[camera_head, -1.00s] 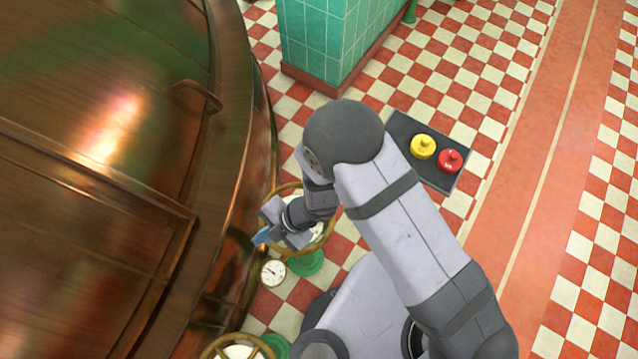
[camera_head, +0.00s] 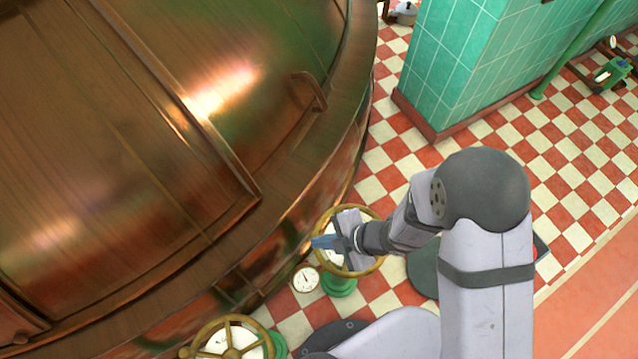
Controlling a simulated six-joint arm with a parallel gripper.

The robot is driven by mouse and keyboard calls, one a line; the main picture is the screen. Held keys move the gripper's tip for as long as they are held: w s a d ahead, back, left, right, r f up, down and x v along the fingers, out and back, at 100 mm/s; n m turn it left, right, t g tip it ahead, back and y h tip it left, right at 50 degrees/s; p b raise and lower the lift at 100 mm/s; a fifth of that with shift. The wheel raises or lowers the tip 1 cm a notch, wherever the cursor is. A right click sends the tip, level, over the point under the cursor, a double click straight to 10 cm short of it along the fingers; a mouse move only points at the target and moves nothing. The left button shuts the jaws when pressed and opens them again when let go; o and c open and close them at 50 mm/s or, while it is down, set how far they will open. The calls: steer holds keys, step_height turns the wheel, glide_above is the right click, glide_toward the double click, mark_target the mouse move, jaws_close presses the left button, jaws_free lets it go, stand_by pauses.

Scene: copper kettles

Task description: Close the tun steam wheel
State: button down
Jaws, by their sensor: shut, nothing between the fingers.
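Two brass-rimmed handwheels on green stands are beside the big copper kettle (camera_head: 150,130). One handwheel (camera_head: 379,262) is behind my gripper, which partly covers it. The other handwheel (camera_head: 232,352) is at the bottom edge, partly cut off, with spokes over a white face. I cannot tell which is the tun steam wheel. My gripper (camera_head: 322,242) has blue fingertips that point left towards the kettle wall. It is shut and empty, and overlaps the upper wheel in the picture. I cannot tell whether it touches the wheel.
A small white dial gauge (camera_head: 305,279) sits between the wheels. A green-tiled pillar (camera_head: 455,70) stands at the top. Green pipework (camera_head: 612,73) is at the far right.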

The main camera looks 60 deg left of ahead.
steer(key=s+d+r+n+g+h, duration=0.1)
steer(key=s+r+n, duration=0.4)
steer(key=s, duration=0.5)
steer(key=s+d+r+n+h, duration=0.15)
steer(key=s+r+n, duration=0.25)
steer(key=s+r, duration=0.45)
steer(key=w+d+f+n+t, duration=0.2)
steer(key=w+t, duration=0.2)
steer(key=w, duration=0.3)
steer(key=w+d+f+n+t, duration=0.2)
steer(key=w+f+n+t, duration=0.1)
steer(key=w, duration=0.4)
steer(key=shift+w+a+f+b, duration=0.6)
steer(key=shift+a+f, duration=0.55)
steer(key=shift+f, duration=0.55)
steer(key=shift+w+a+f+b, duration=0.45)
steer(key=shift+a+f+b, duration=0.5)
steer(key=shift+f, duration=0.75)
steer(key=shift+w+a+f+b, duration=0.5)
steer(key=shift+a+f, duration=0.8)
steer(key=shift+f, duration=0.4)
